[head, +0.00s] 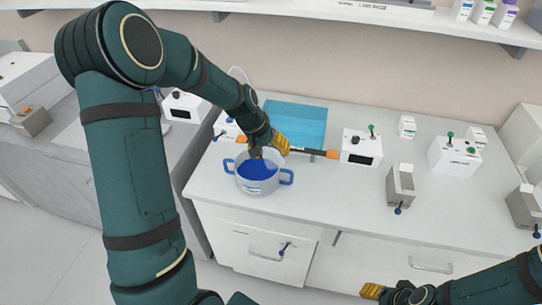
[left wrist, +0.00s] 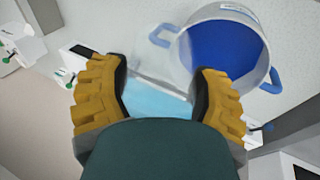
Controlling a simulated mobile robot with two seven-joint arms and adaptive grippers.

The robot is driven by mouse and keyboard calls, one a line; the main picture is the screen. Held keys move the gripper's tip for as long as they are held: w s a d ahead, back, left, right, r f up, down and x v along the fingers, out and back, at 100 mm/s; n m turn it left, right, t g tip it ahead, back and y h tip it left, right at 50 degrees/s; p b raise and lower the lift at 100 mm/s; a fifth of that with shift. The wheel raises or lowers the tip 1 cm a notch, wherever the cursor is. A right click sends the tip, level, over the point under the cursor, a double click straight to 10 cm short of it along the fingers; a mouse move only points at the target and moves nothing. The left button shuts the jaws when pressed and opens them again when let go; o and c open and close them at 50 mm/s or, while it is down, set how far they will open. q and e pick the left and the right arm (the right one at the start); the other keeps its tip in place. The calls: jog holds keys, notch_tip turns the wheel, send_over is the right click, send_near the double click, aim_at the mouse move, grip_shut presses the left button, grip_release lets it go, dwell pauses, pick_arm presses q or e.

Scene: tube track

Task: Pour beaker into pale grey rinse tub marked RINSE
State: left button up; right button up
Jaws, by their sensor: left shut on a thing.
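The pale grey tub (head: 243,184) stands on the bench in the head view, with blue handles, a blue inside and a label too small to read. It also shows at the upper right of the left wrist view (left wrist: 268,72). My left gripper (head: 280,143) is just above and behind the tub's rim. In the left wrist view its yellow fingers (left wrist: 162,78) are shut on a clear, see-through thing (left wrist: 158,88), seemingly the beaker. Its outline, tilt and contents are hard to make out. My right gripper (head: 372,291) is at the bottom edge, away from the bench top; its opening is unclear.
A translucent blue tray or mat (head: 296,112) lies behind the tub. An orange-and-black bar (head: 318,153) lies by the left gripper. White boxes (head: 361,147) with knobs and a grey open holder (head: 400,184) stand to the right.

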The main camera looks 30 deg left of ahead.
aim_at(278, 156)
pick_arm(q)
jog(key=shift+s+d+r+y+p, duration=0.1)
jog(key=shift+d+r+y+p, duration=0.05)
jog(key=shift+d+y+p, duration=0.5)
jog(key=shift+s+d+t+y+p, duration=0.1)
jog(key=shift+d+t+y+p, duration=0.2)
jog(key=shift+y+p, duration=0.25)
jog(key=shift+d+m+y+p, duration=0.1)
jog(key=shift+m+y+p, duration=0.2)
jog(key=shift+p, duration=0.2)
jog(key=shift+s+d+y+p, duration=0.1)
jog(key=shift+d+y+p, duration=0.1)
jog(key=shift+y+p, duration=0.15)
jog(key=shift+d+f, duration=0.15)
jog(key=shift+f, duration=0.05)
jog(key=shift+s+d+t+y, duration=0.15)
jog(key=shift+t+y, duration=0.15)
jog(key=shift+y, duration=0.15)
